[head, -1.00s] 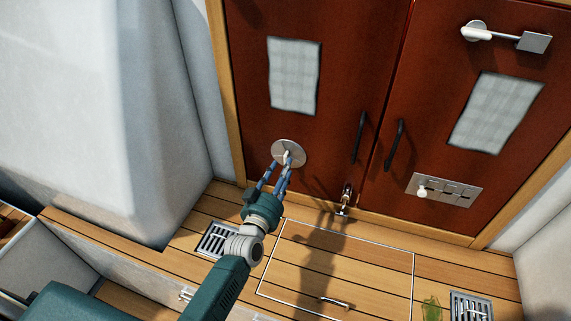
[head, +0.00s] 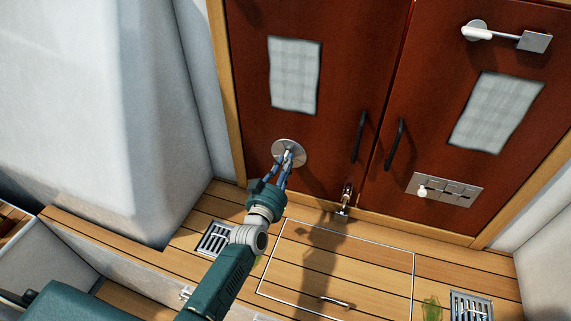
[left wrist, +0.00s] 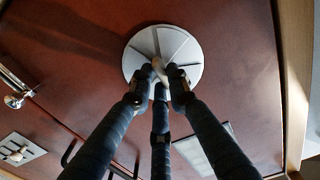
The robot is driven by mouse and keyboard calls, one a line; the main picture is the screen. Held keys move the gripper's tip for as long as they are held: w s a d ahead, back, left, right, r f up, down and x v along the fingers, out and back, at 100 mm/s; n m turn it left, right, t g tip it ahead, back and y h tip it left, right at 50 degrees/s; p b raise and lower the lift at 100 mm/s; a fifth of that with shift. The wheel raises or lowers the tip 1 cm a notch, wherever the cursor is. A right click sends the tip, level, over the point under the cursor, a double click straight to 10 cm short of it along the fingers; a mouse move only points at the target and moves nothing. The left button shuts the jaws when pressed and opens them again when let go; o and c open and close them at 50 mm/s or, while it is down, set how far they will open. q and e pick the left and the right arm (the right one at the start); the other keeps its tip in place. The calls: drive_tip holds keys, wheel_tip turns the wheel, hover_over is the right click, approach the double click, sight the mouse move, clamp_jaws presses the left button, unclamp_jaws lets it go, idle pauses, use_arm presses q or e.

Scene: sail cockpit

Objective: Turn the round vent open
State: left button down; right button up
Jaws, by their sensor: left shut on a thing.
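The round vent (head: 279,148) is a light grey disc low on the left red-brown door. In the left wrist view the vent (left wrist: 189,50) shows dark radial lines and a pale knob (left wrist: 159,69) at its middle. My left gripper (head: 287,159) reaches up to the vent from below. Its dark blue fingers, seen in the left wrist view (left wrist: 160,82), are closed around the knob. The fingers cover part of the knob and the lower part of the disc. My right gripper is not in view.
Two dark door handles (head: 361,137) flank the door gap, with a brass latch (head: 346,195) at its foot. A slotted panel with a white knob (head: 421,191) and a lever (head: 492,32) are on the right door. The plank floor has a hatch (head: 336,260) and drain grates (head: 215,238).

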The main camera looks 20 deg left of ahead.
use_arm(q)
drive_tip(key=shift+r+n, duration=0.1)
drive_tip(key=shift+n, duration=4.3)
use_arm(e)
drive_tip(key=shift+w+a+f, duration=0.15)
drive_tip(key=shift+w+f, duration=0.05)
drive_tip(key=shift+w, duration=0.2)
use_arm(q)
drive_tip(key=c, duration=1.7)
unclamp_jaws()
drive_tip(key=shift+o, duration=0.2)
